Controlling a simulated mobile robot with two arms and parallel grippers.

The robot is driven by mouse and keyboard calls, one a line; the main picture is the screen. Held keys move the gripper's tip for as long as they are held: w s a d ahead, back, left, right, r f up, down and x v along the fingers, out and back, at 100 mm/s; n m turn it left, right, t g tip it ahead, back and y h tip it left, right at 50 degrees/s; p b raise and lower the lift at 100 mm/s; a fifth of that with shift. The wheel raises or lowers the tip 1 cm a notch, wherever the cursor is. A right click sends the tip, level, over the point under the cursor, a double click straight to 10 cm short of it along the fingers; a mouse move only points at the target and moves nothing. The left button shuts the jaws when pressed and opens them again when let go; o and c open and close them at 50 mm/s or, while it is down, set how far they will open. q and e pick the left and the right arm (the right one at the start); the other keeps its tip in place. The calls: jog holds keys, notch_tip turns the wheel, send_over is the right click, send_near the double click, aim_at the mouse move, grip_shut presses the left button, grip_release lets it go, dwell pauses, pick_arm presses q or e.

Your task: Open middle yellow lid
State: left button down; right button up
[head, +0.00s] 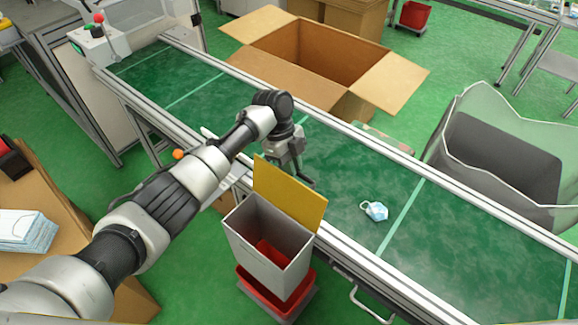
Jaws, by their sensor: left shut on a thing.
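The yellow lid (288,192) stands raised, nearly upright, along the far edge of a grey bin (262,247). The bin's mouth is uncovered and shows a red inside. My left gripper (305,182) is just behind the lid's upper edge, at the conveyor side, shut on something. Its fingertips are partly hidden, so I cannot see clearly what it grips. My right gripper is not in view.
The green conveyor (340,185) runs behind the bin, with a blue-white mask (374,210) on it. A red container (288,300) sits beneath the grey bin. An open cardboard box (320,55) stands beyond the conveyor; a grey bagged bin (500,160) is at right. Stacked masks (27,230) lie at left.

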pick_arm(q)
jog(key=c, duration=1.6)
grip_release()
jog(key=shift+d+f, duration=0.2)
jog(key=shift+d, duration=0.1)
jog(key=shift+o, duration=1.2)
jog(key=shift+w+d+f, duration=0.15)
jog(key=shift+w, duration=0.1)
jog(key=shift+o, duration=1.1)
jog(key=shift+w+d+f, duration=0.15)
jog(key=shift+w, duration=0.1)
jog(key=shift+r, duration=0.2)
jog(key=shift+w+a+r, duration=0.1)
jog(key=shift+a, duration=0.1)
